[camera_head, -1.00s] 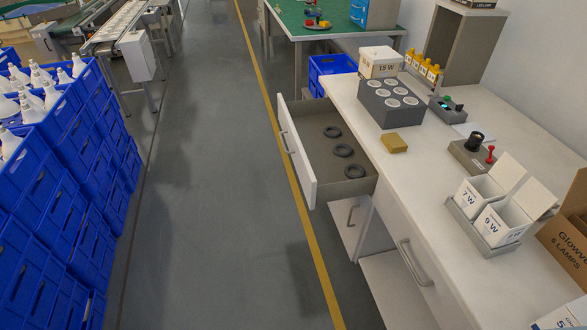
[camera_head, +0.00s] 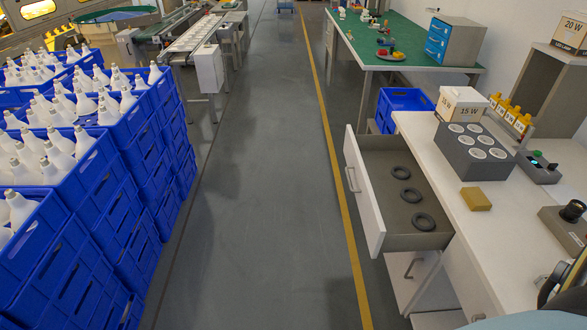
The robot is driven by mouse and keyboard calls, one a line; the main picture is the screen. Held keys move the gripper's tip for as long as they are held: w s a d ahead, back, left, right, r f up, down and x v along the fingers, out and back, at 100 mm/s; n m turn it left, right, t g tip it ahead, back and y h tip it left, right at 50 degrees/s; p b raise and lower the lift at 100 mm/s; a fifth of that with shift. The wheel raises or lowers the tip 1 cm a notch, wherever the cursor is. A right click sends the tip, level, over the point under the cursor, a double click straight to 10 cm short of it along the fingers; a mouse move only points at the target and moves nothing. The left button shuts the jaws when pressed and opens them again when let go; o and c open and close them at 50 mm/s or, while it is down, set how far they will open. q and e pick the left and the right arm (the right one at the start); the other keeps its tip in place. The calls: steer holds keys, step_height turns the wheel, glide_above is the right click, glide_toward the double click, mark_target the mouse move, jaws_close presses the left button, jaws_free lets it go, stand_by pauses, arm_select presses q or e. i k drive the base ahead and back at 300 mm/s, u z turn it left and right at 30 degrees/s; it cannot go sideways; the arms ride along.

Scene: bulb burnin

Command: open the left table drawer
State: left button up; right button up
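The left table drawer (camera_head: 365,196) stands pulled out from the white workbench (camera_head: 487,218) into the aisle. Its white front panel faces left and carries a handle (camera_head: 352,179). Several dark rings, one of them a black ring (camera_head: 411,194), lie in a row on its grey floor. No gripper touches the drawer. My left gripper is not in view. Part of what looks like my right arm cuts in at the lower right corner, over the bench; its fingers cannot be made out.
On the bench are a grey block with round white-topped holes (camera_head: 468,159), a yellow block (camera_head: 475,199) and a 15 W box (camera_head: 461,104). Stacked blue crates of bulbs (camera_head: 94,205) line the left. The grey aisle floor (camera_head: 255,215) between is clear.

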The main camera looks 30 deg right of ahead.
mark_target(386, 218)
steer(key=u, duration=0.1)
steer(key=i, duration=0.9)
steer(key=z, duration=0.8)
steer(key=i, duration=0.5)
steer(key=z, duration=0.4)
